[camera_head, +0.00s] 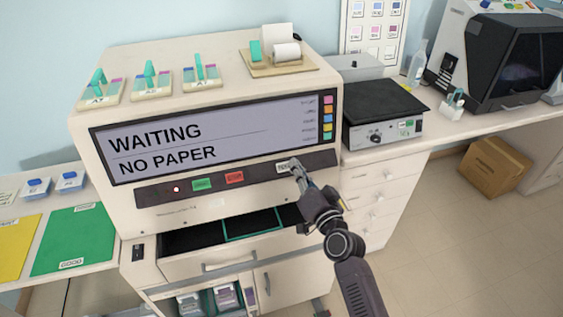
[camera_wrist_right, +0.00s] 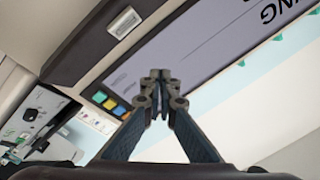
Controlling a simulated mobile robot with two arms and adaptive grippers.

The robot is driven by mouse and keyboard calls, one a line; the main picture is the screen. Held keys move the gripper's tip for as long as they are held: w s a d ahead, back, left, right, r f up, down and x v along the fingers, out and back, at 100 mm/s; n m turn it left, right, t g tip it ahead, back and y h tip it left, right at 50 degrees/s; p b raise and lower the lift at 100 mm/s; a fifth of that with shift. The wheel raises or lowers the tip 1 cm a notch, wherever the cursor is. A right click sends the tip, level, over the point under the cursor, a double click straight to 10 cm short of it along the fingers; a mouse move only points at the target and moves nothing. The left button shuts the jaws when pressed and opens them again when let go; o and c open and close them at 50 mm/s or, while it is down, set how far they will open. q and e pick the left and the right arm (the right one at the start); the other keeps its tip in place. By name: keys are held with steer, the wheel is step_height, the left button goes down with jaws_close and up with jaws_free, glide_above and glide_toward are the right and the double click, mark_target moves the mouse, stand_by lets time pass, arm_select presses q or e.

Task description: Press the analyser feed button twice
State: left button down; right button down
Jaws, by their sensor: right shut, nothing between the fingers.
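The analyser (camera_head: 110,202) is a large cream machine whose screen (camera_head: 250,119) reads "WAITING / NO PAPER". A pale grey feed button (camera_head: 284,167) sits at the right of the dark strip below the screen; its label is too small to read surely. It also shows in the wrist view as a pale rectangular button (camera_wrist_right: 125,22). My right gripper (camera_head: 297,168) is shut and empty, its tips just right of the button in the head view. In the wrist view its closed tips (camera_wrist_right: 160,76) appear apart from the button. My left gripper is not in view.
A green button (camera_head: 202,184) and a red button (camera_head: 234,177) sit farther left on the strip. A paper roll on a holder (camera_head: 283,67) and several small racks stand on top. An open drawer (camera_head: 250,226) lies below. A black-topped device (camera_head: 385,105) stands to the right.

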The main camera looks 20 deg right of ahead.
mark_target(285, 166)
steer(key=shift+s+r, duration=0.15)
steer(key=shift+r, duration=0.05)
steer(key=shift+f, duration=0.1)
steer(key=w+f+b, duration=0.6)
steer(key=b, duration=0.1)
steer(key=shift+w, duration=0.2)
steer(key=shift+a, duration=0.1)
steer(key=shift+f, duration=0.15)
stand_by(1.3)
steer(key=shift+w+f+b, duration=0.2)
steer(key=shift+w+b, duration=0.1)
steer(key=shift+b, duration=0.15)
